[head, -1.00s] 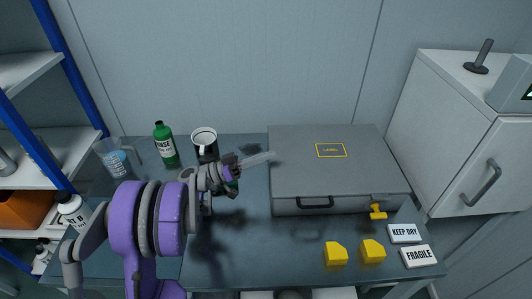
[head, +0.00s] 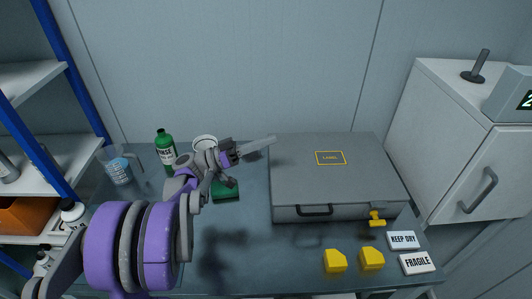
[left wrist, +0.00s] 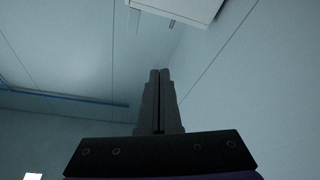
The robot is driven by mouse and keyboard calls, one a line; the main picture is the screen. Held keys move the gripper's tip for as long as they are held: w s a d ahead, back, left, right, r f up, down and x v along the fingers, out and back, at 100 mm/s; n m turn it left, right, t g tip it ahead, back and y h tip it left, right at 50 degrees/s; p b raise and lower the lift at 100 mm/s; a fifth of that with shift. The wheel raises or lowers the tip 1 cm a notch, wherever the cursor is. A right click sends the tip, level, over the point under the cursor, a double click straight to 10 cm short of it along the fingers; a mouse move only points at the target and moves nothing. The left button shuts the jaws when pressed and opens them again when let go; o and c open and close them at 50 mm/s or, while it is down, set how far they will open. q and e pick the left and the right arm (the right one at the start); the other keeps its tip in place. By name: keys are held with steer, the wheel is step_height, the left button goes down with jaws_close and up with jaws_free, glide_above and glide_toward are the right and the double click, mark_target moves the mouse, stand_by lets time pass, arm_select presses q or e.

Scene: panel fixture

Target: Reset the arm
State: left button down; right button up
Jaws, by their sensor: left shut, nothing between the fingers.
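My left gripper (head: 258,145) reaches in from the left in the head view, raised above the table near the case's back left corner. Its fingers are shut with nothing between them. In the left wrist view the two fingers (left wrist: 159,95) lie side by side, pointing toward bare wall and ceiling. A closed grey case (head: 345,185) with a yellow-framed label lies on the table to the right of the gripper. My right gripper is not in view.
A green bottle (head: 165,150), a measuring jug (head: 117,166) and a partly hidden mug (head: 205,141) stand behind my arm. A green block (head: 226,194) lies below the gripper. Yellow blocks (head: 335,261) and the signs KEEP DRY (head: 403,240) and FRAGILE (head: 416,263) lie front right.

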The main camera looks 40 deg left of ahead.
arm_select(q)
steer(key=s+d+f+n+g+y+p, duration=0.2)
steer(key=s+d+f+g+y, duration=0.15)
steer(key=d, duration=0.65)
steer(key=s+d+f+n+g+y+p, duration=0.25)
steer(key=d+f+g, duration=0.2)
steer(key=d, duration=0.45)
steer(key=s+a+f+y+p, duration=0.1)
steer(key=s+f+y+p, duration=0.1)
steer(key=s+y, duration=0.2)
steer(key=s+a+f+g+y+p, duration=0.1)
steer(key=s+a+f+y+p, duration=0.1)
steer(key=s+y, duration=0.3)
steer(key=s, duration=0.4)
steer(key=shift+s+f+g+y, duration=0.15)
steer(key=shift+s+g+y, duration=0.15)
steer(key=shift+s, duration=0.05)
